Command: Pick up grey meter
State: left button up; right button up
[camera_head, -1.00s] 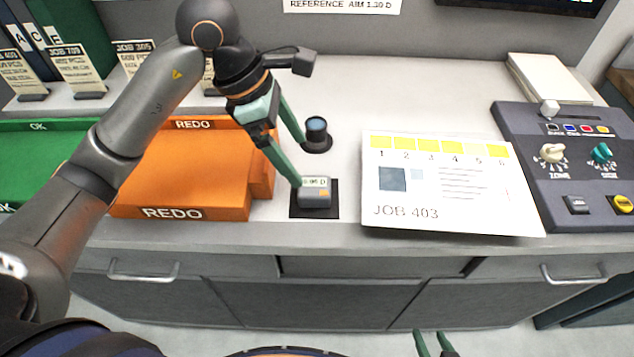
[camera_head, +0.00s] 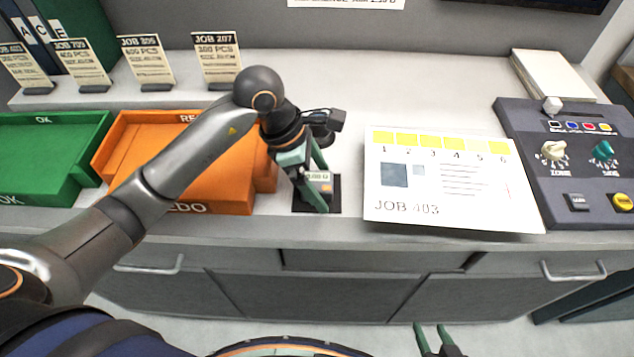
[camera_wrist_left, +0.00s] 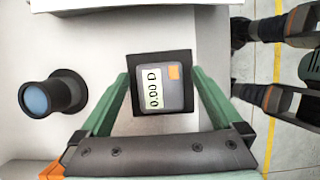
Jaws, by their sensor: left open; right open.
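The grey meter (camera_head: 320,182) sits on a black square pad (camera_head: 334,206) near the front edge of the counter. In the left wrist view the meter (camera_wrist_left: 160,92) shows a display reading 0.00 D and an orange button. My left gripper (camera_head: 322,190) is open above the meter. In the wrist view its green fingers (camera_wrist_left: 160,88) stand on either side of the meter, with gaps showing. In the head view the fingers partly hide the meter. My right gripper (camera_head: 433,338) is open and empty at the bottom of the head view, in front of the cabinet.
A dark cylinder with a blue lens top (camera_wrist_left: 42,97) stands beside the pad. The JOB 403 sheet (camera_head: 450,185) lies to the right, then a control console (camera_head: 575,150). An orange REDO tray (camera_head: 215,180) and green OK tray (camera_head: 45,160) are at left.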

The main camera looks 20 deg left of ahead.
pick_arm(q)
jog(key=c, duration=1.5)
jog(key=shift+r, duration=0.1)
